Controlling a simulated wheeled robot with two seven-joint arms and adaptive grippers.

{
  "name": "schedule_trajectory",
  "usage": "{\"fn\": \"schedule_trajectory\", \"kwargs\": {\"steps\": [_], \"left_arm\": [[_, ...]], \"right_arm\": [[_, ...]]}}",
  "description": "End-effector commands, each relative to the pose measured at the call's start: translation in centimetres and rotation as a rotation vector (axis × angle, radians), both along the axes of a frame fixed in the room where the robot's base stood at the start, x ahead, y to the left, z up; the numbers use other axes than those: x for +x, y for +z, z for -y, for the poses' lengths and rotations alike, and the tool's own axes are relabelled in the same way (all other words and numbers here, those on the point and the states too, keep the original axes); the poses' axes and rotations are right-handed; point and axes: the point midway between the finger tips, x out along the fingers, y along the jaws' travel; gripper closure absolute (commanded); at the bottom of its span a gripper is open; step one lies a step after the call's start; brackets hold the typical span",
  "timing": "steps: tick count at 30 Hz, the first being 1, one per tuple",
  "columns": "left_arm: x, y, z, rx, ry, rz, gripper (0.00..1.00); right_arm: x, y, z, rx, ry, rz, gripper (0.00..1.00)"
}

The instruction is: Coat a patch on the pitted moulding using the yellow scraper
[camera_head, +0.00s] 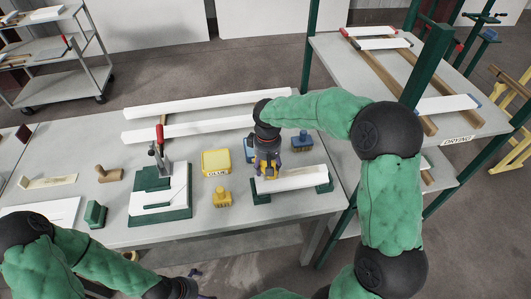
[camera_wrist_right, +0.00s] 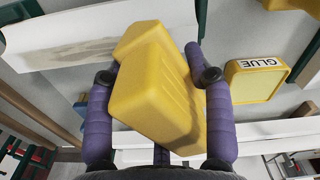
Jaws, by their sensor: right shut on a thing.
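The white moulding (camera_head: 296,181) lies across two green supports at the right of the workbench. In the right wrist view a rough grey patch (camera_wrist_right: 85,52) shows on the white moulding (camera_wrist_right: 50,25). My right gripper (camera_head: 266,172) is over the moulding's left part. Its purple fingers (camera_wrist_right: 158,100) are shut on the yellow scraper (camera_wrist_right: 155,90), which lies between them. I cannot tell whether the scraper touches the moulding. My left gripper (camera_head: 190,287) is low at the front edge, partly cut off, away from the moulding; its opening is unclear.
A yellow glue box (camera_head: 216,162) stands left of the moulding, with another yellow tool (camera_head: 222,197) in front of it. A blue tool (camera_head: 302,141) stands behind the moulding. A green clamp fixture (camera_head: 160,200) is further left. The drying rack (camera_head: 465,138) is at right.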

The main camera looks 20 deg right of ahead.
Motion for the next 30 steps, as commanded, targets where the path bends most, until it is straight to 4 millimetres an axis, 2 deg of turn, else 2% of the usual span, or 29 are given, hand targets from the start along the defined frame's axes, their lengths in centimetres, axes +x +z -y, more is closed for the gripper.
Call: {"fn": "schedule_trajectory", "kwargs": {"steps": [1,15,30], "left_arm": [[0.0,0.7,0.0,0.0,0.0,0.0,0.0],[0.0,3.8,0.0,0.0,0.0,0.0,0.0],[0.0,4.0,0.0,0.0,0.0,0.0,0.0]], "right_arm": [[0.0,0.7,0.0,0.001,0.001,-0.001,0.99],[0.3,4.8,-0.1,0.001,0.0,0.0,0.99],[0.3,5.1,-0.1,0.001,0.0,-0.001,0.99]]}}
